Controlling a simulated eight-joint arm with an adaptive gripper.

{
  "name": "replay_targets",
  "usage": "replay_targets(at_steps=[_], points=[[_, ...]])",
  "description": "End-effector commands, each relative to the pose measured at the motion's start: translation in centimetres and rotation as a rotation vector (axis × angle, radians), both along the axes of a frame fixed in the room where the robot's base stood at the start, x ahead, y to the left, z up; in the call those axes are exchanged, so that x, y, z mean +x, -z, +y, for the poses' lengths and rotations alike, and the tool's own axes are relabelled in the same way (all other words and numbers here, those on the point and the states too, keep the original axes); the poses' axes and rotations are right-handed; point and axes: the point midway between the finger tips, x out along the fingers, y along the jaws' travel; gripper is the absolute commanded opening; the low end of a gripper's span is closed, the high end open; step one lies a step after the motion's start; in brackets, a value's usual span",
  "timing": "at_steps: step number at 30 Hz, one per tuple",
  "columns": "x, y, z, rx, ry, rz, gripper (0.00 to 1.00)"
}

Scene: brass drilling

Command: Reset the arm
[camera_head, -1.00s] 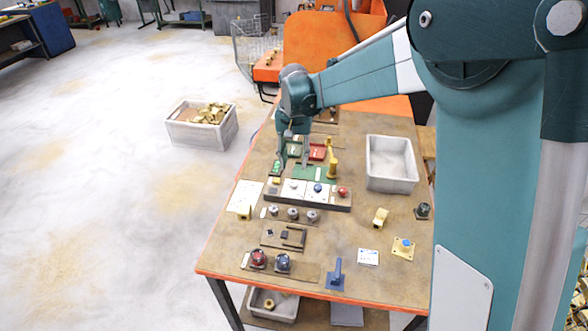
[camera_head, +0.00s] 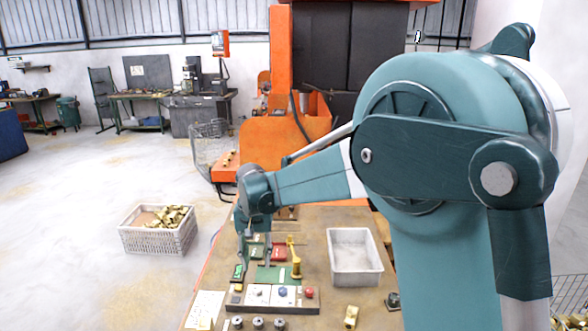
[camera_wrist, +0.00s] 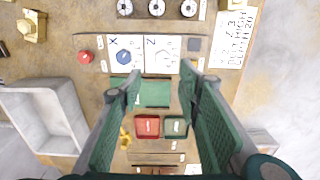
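My arm reaches from the right over the wooden table (camera_head: 345,220), bent at the elbow with the wrist pointing down. My gripper (camera_head: 253,262) hangs above the far left part of the table. In the wrist view my gripper (camera_wrist: 160,72) has its two green fingers spread wide, with nothing between them. Below it are a green plate (camera_wrist: 153,94) and a white panel strip (camera_wrist: 143,54) with a blue knob (camera_wrist: 124,57) and a red button (camera_wrist: 86,57). The exact height above the table is hard to tell.
A yellow lever-like piece (camera_head: 295,262) stands close right of the gripper. A grey open bin (camera_head: 357,279) sits right of it. A red tray (camera_wrist: 147,126) lies below the fingers. The orange machine (camera_head: 282,140) stands behind the table. A crate of brass parts (camera_head: 135,240) is on the floor.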

Motion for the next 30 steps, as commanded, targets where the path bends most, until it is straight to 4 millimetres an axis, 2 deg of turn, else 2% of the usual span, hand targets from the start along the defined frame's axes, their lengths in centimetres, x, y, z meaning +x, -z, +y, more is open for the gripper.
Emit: replay_targets(at_steps=[5, 14, 30], points=[[-0.8, -1.6, -2.0, 0.009, 0.002, -0.02, 0.34], [-2.9, -5.2, -7.1, 0.032, 0.003, -0.077, 0.34], [-8.5, -10.1, -16.0, 0.06, 0.003, -0.192, 0.34]])
